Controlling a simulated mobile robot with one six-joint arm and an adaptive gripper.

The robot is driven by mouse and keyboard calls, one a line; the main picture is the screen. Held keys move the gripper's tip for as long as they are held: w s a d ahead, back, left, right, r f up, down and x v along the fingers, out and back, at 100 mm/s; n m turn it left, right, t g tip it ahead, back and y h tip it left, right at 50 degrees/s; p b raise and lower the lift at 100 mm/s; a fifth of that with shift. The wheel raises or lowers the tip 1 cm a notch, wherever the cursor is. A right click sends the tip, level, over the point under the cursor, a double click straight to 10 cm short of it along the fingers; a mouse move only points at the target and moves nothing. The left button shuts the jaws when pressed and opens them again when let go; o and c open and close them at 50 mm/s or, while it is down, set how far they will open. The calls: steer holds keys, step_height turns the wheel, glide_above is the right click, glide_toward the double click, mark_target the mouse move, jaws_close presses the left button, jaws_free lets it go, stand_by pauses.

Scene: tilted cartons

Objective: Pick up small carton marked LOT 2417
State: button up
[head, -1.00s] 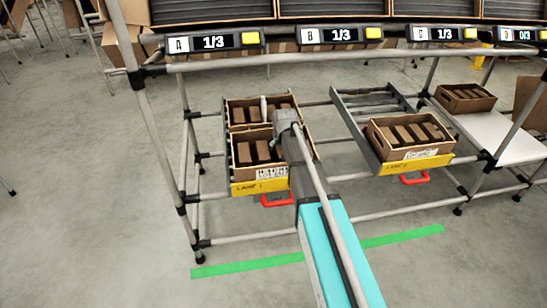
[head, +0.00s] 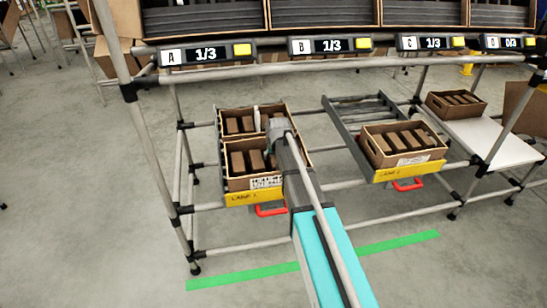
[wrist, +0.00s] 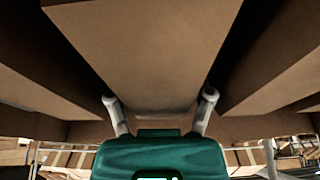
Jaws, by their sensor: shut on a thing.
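My gripper (wrist: 160,98) is shut on a plain brown carton (wrist: 150,50), one finger at each side of it in the wrist view. No LOT 2417 marking shows on the faces I see. Other brown surfaces, apparently neighbouring cartons (wrist: 275,82), flank it with dark gaps between. In the head view my arm reaches over the front open box (head: 232,184) in the left lane, which holds several brown cartons (head: 238,162). The fingers and held carton are hidden there behind my arm, so its height above the box is unclear.
A second open box (head: 226,136) with cartons stands behind the front one. Another box (head: 378,166) sits in the middle lane, and one (head: 432,108) on the white shelf (head: 500,148) at right. Rack tubes (head: 300,67) and display strips (head: 330,45) cross above.

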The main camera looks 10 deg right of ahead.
steer(key=shift+r+p, duration=1.2)
steer(key=shift+r, duration=0.15)
steer(key=s+d+r+p, duration=0.7)
steer(key=s+r+p, duration=0.3)
steer(key=s, duration=0.2)
steer(key=shift+s, duration=0.2)
